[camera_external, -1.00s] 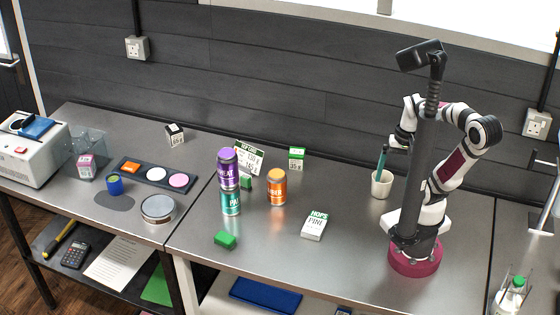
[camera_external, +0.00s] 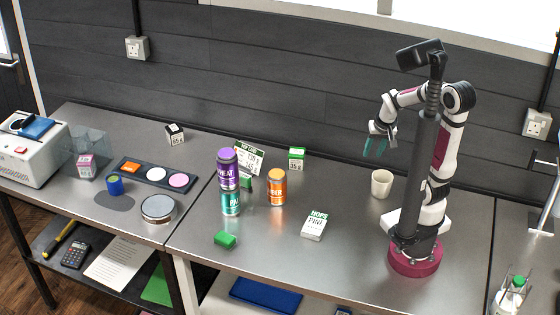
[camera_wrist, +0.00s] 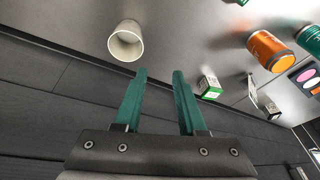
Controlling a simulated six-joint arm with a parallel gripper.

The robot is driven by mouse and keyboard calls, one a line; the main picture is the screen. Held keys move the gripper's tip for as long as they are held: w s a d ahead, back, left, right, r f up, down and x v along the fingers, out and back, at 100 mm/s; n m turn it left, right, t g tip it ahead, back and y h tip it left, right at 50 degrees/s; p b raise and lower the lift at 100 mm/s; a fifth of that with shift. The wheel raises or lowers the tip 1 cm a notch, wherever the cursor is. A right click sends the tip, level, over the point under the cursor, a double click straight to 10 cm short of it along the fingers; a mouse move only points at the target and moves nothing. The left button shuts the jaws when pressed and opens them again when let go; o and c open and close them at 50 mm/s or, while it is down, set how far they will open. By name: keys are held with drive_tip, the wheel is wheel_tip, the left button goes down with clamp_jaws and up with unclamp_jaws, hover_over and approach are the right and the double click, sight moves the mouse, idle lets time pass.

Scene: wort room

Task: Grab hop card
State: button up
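A white card with a green band and lettering like "HOP" (camera_external: 248,158) stands propped behind the cans, partly hidden by the purple one. A white pack marked "HOPS" (camera_external: 314,226) lies on the steel bench nearer the front. I cannot tell for sure which is the hop card. My gripper (camera_external: 376,147) is raised above the bench near the wall, to the right of both and apart from them. In the wrist view its teal fingers (camera_wrist: 160,74) are spread with nothing between them.
A white cup (camera_external: 381,183) stands below my gripper. A small green-white box (camera_external: 296,158) is near the wall, a green block (camera_external: 225,239) in front. Bench between pack and cup is clear.

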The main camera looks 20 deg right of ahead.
drive_tip(key=w+a+f+n+t, duration=0.1)
drive_tip(key=w+a+f+t, duration=0.15)
drive_tip(key=w, duration=0.75)
drive_tip(key=n+t+y, duration=0.5)
drive_tip(key=n+y, duration=0.1)
drive_tip(key=y, duration=0.3)
approach(248, 151)
drive_tip(key=x, duration=0.4)
drive_tip(key=shift+s+a+f, duration=0.1)
drive_tip(key=shift+a+f, duration=0.15)
drive_tip(key=shift+a, duration=0.1)
drive_tip(key=x, duration=0.5)
drive_tip(key=shift+w+f, duration=0.15)
drive_tip(key=shift+w, duration=0.3)
drive_tip(key=shift+d, duration=0.1)
clamp_jaws()
